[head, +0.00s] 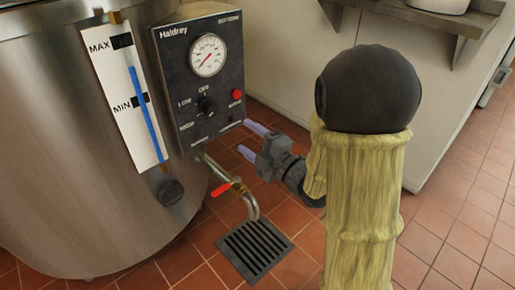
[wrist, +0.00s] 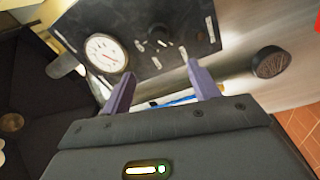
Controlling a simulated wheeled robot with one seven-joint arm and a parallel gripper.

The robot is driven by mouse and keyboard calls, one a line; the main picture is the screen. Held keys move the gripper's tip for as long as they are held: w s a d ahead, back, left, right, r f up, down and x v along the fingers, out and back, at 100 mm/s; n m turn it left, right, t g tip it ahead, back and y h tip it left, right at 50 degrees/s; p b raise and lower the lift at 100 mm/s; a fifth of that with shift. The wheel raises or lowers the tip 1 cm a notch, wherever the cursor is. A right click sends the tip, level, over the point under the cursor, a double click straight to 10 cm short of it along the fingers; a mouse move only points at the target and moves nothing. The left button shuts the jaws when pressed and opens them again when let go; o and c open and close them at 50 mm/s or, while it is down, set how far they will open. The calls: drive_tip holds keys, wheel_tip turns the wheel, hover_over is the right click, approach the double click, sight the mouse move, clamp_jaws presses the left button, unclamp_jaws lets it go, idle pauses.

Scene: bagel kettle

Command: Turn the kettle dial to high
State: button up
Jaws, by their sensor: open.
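The kettle (head: 60,130) is a large steel drum at the left with a black control panel (head: 172,68) on its side. The dial also shows in the wrist view (wrist: 160,36), beyond and between my fingers. My gripper (head: 252,139) is open and empty, to the lower right of the dial and apart from it. Its two purple fingers (wrist: 160,88) point toward the panel in the wrist view.
A red button (head: 237,94) is on the panel right of the dial. A tap with a red handle (head: 221,189) sticks out below, over a floor drain (head: 255,250). A level gauge (head: 135,100) is on the drum.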

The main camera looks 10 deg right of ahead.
drive_tip(key=shift+s+d+f+b, duration=0.15)
drive_tip(key=shift+f+b, duration=0.1)
drive_tip(key=shift+b, duration=0.65)
drive_tip(key=shift+b+v, duration=1.1)
drive_tip(key=shift+b, duration=1.8)
drive_tip(key=shift+r, duration=0.35)
